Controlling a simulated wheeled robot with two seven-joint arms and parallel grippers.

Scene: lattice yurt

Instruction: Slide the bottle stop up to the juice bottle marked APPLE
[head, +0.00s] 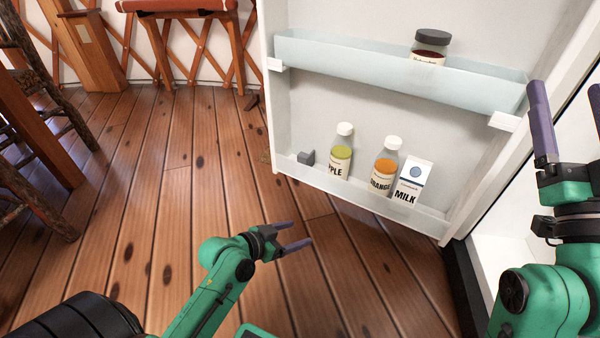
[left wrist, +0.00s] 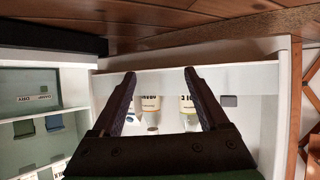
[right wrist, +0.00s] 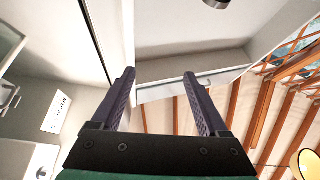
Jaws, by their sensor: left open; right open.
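The juice bottle marked APPLE (head: 341,154), green-yellow with a white cap, stands upright in the lower door shelf. The bottle stop (head: 306,157), a small grey block, sits at that shelf's left end, with a small gap to the bottle. In the left wrist view the stop (left wrist: 229,101) shows right of the APPLE bottle (left wrist: 187,106). My left gripper (head: 298,234) is open and empty, in front of and below the shelf; its fingers (left wrist: 160,74) show in the left wrist view. My right gripper (head: 568,95) is open and empty, by the door's right side.
An ORANGE juice bottle (head: 383,168) and a MILK carton (head: 413,183) stand right of the APPLE bottle. A dark-lidded jar (head: 430,47) is in the upper door shelf (head: 370,74). The lower shelf has a clear front rim (head: 330,183). The wooden floor before the door is clear.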

